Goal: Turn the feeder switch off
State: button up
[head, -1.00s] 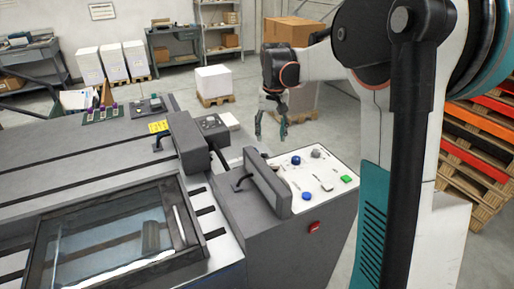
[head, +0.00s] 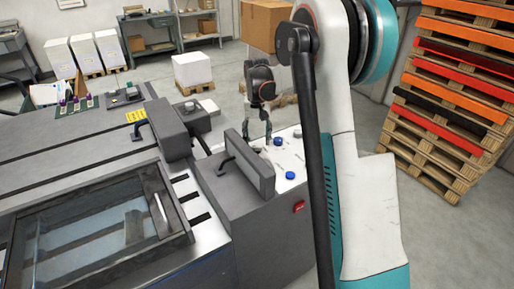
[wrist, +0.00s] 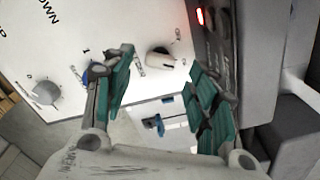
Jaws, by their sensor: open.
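A white control panel (wrist: 110,25) fills much of the wrist view. It carries a white switch knob (wrist: 160,58) with small lettering around it; I cannot surely read which label is the feeder's. A grey knob (wrist: 45,92) sits at the left, and a blue knob (wrist: 95,70) is partly hidden behind a finger. My gripper (wrist: 160,85) is open and empty, with its teal-padded fingers either side of the white knob in the picture; contact cannot be told. In the head view my gripper (head: 258,135) is at the panel's far left edge, and my arm covers the panel's right part.
A dark upright block with a handle (head: 248,168) stands beside the panel. A red switch (head: 298,206) is on the cabinet's front. A glass-covered machine bed (head: 95,235) lies left. Stacked pallets (head: 450,90) stand right, with open floor in front of them.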

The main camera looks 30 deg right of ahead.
aim_at(257, 146)
jog(key=shift+f+b, duration=0.45)
jog(key=shift+f, duration=1.35)
jog(key=c, duration=1.1)
